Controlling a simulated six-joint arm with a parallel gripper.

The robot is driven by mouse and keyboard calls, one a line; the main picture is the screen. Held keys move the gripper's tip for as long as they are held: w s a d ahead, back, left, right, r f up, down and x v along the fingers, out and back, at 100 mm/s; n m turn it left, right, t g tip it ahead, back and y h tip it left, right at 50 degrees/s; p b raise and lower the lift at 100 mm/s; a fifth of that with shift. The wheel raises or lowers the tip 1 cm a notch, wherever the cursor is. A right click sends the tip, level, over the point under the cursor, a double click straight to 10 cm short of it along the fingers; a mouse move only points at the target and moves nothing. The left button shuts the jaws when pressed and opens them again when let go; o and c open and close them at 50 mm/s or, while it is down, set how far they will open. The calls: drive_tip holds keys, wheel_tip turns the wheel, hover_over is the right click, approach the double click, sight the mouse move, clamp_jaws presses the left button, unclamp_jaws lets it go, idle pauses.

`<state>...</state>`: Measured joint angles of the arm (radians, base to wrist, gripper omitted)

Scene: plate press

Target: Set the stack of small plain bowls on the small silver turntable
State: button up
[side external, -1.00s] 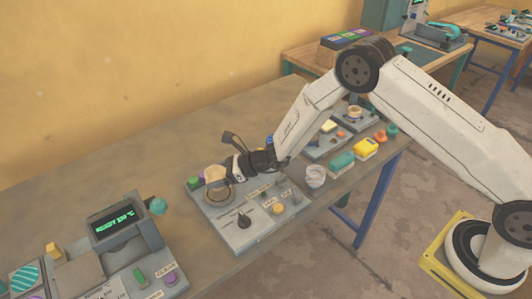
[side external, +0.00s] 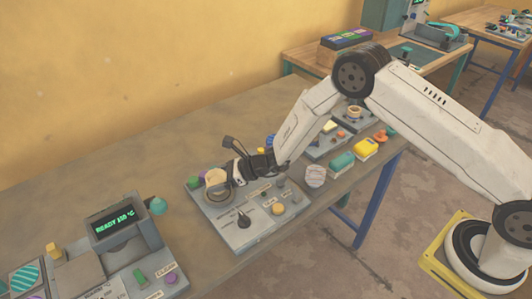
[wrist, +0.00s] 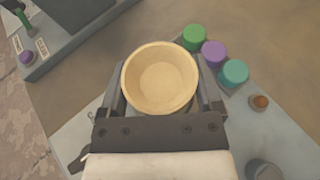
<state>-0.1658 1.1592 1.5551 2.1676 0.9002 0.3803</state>
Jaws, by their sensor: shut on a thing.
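The stack of small plain bowls is pale tan and shows as one round bowl from above in the wrist view (wrist: 160,78). In the side external view the stack (side external: 214,177) is over the back left of a grey panel. My gripper (side external: 228,178) is shut on it, with a finger on either side in the wrist view (wrist: 160,92). A round, dark-rimmed disc, likely the small silver turntable (side external: 218,200), shows just below the bowls. I cannot tell whether the bowls touch it. In the wrist view the bowls hide what lies beneath.
The grey panel (side external: 228,229) carries a black knob (side external: 243,218) and several buttons. Green (wrist: 194,37), purple (wrist: 213,53) and teal (wrist: 233,73) round pieces stand close right of the bowls. A heated press (side external: 123,229) is at left, a white striped cup-like thing (side external: 315,176) at right.

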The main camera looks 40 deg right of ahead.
drive_tip(key=shift+f, duration=0.55)
idle(0.9)
drive_tip(key=o, duration=1.1)
drive_tip(key=shift+d, duration=0.1)
drive_tip(key=shift+v, duration=3.85)
drive_tip(key=shift+s, duration=0.1)
